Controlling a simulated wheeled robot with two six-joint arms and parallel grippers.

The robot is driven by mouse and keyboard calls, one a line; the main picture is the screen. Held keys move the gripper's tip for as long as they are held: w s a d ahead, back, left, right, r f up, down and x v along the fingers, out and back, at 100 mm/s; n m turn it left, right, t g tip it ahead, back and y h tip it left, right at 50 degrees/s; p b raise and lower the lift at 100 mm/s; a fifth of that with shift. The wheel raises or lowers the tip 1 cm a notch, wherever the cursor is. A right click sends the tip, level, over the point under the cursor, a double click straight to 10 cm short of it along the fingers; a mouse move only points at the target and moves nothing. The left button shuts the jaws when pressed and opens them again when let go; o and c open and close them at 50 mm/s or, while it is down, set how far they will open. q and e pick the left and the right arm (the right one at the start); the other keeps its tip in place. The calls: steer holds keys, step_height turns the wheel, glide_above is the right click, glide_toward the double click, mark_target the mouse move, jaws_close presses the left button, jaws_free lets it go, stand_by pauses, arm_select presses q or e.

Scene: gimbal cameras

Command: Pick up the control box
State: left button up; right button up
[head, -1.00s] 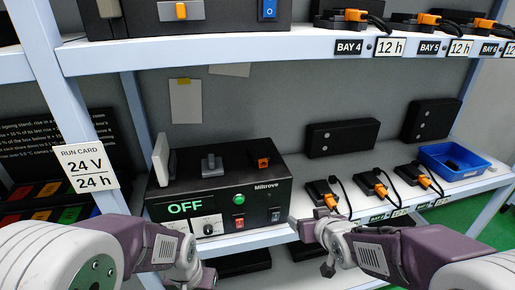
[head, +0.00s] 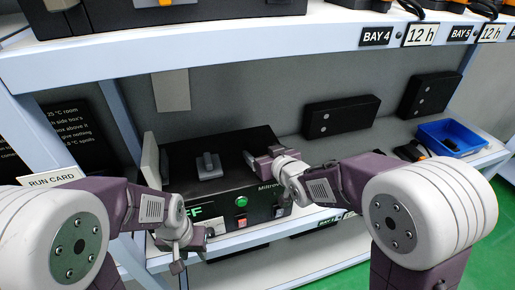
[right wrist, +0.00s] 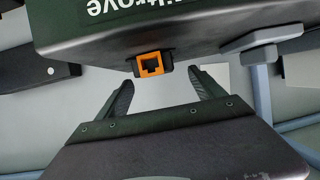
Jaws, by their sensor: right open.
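The black control box (head: 225,192), marked Miltrove, sits on the middle shelf. Its front has a green button, a red button, a switch and a partly covered green display; a grey lever stands on top. My right gripper (head: 262,163) is over the box's right top area and hides the orange part there. In the right wrist view the box (right wrist: 100,38) appears upside down, its orange socket (right wrist: 151,64) just beyond the open, empty fingers of this gripper (right wrist: 162,82). My left gripper (head: 190,245) hangs in front of the box's lower left front; its fingers are not clear.
The upper shelf edge (head: 215,43) crosses above both arms. Black boxes (head: 341,116) lean against the back panel. A blue tray (head: 452,138) stands at the shelf's right end. A white upright (head: 122,120) is left of the box.

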mark_target(259, 147)
steer(key=p+x, duration=0.1)
steer(key=x, duration=0.2)
steer(key=shift+w+d+p, duration=0.2)
steer(key=shift+w+p, duration=0.05)
steer(key=shift+p, duration=0.15)
steer(key=shift+w+a+f, duration=0.1)
steer(key=shift+w+a, duration=0.05)
steer(key=shift+w, duration=0.15)
steer(key=shift+w+a+f, duration=0.1)
steer(key=shift+w+f, duration=0.05)
steer(key=shift+w, duration=0.1)
steer(key=shift+w+a+f, duration=0.15)
steer(key=shift+w, duration=0.15)
steer(key=shift+s, duration=0.15)
steer(key=c, duration=1.6)
